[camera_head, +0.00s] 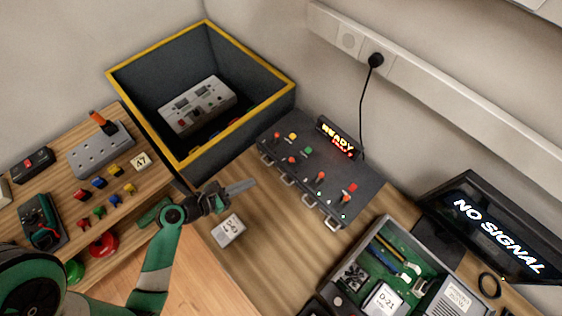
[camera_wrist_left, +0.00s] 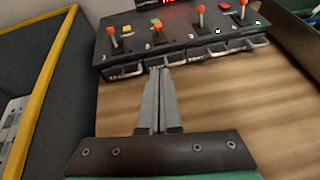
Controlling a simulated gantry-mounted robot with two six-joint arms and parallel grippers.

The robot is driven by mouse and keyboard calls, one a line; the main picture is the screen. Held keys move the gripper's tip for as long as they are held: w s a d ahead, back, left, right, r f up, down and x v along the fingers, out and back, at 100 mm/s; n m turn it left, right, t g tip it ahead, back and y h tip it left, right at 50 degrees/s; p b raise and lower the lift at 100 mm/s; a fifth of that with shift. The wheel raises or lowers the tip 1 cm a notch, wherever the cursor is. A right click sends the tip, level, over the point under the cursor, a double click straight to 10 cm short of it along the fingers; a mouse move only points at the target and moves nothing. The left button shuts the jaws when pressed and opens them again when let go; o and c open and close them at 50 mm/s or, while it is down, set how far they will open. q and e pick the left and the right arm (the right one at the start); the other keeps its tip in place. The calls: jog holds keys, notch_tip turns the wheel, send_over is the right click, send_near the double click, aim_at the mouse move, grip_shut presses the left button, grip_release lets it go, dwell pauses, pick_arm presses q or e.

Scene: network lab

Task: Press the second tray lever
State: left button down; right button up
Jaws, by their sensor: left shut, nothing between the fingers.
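A dark lever panel (camera_head: 305,165) stands on the wooden bench, with several red-tipped levers and a metal handle under each. My left gripper (camera_head: 240,187) is shut and empty. In the left wrist view its fingertips (camera_wrist_left: 160,74) point at the panel's front edge, roughly in line with the second lever. They look a little short of the panel; contact cannot be told. My right gripper is not in view.
A lit READY display (camera_head: 338,140) stands behind the panel. A yellow-rimmed dark bin (camera_head: 202,30) is to its left. An open green-board box (camera_head: 345,240) and a NO SIGNAL monitor (camera_head: 500,235) are to the right. A D-43 block (camera_head: 229,230) lies near my left gripper.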

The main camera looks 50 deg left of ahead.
aim_at(293, 160)
pick_arm(q)
jog(key=r+b+x, duration=0.1)
jog(key=x, duration=0.7)
jog(key=w+r+b+x, duration=0.1)
jog(key=x, duration=0.4)
jog(key=shift+d+r+b, duration=0.15)
jog(key=shift+r+b, duration=0.2)
